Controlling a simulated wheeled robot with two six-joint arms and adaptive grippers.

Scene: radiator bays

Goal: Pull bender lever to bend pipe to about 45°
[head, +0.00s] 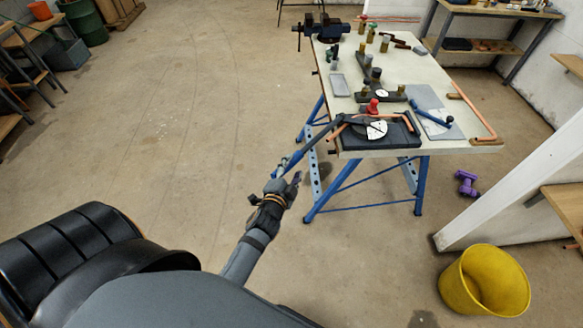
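The pipe bender (353,141) sits on the front part of the workbench, with a dark base and a white round dial (376,130). A copper pipe (393,116) lies in it; its left part slants down to the left, but I cannot read the bend angle. The bender lever (318,143) is long and dark, sticks out past the bench's left edge and slopes down to the left. My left gripper (287,179) is at the lever's blue outer end. The fingers are small and overlap the lever end, so their grip is unclear. My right gripper is out of view.
The workbench (419,68) has blue legs and holds a vise (322,28), several brass pieces, a blue tool (431,113) and a bent copper pipe (477,119). A yellow bucket (485,281) and a purple object (466,183) are on the floor. Floor left of the bench is clear.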

